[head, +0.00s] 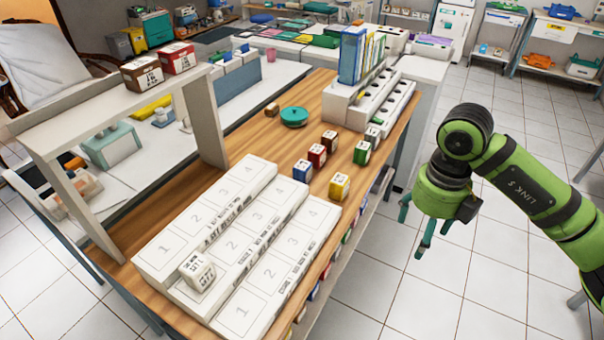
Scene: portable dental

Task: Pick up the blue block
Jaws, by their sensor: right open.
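The blue block (302,171) is a small cube with a white top that carries dark print. It stands on the wooden table, just right of the far end of the white numbered trays. My right gripper (425,228) hangs to the right of the table, over the tiled floor, with its teal fingers apart and empty. It is well to the right of the blue block and touches nothing. My left gripper does not show.
Near the blue block stand a red block (317,155), a yellow block (340,186), a green block (362,152) and a brown block (329,140). White numbered trays (210,225) fill the near table. A white shelf (110,100) stands left. A teal round object (294,116) lies behind.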

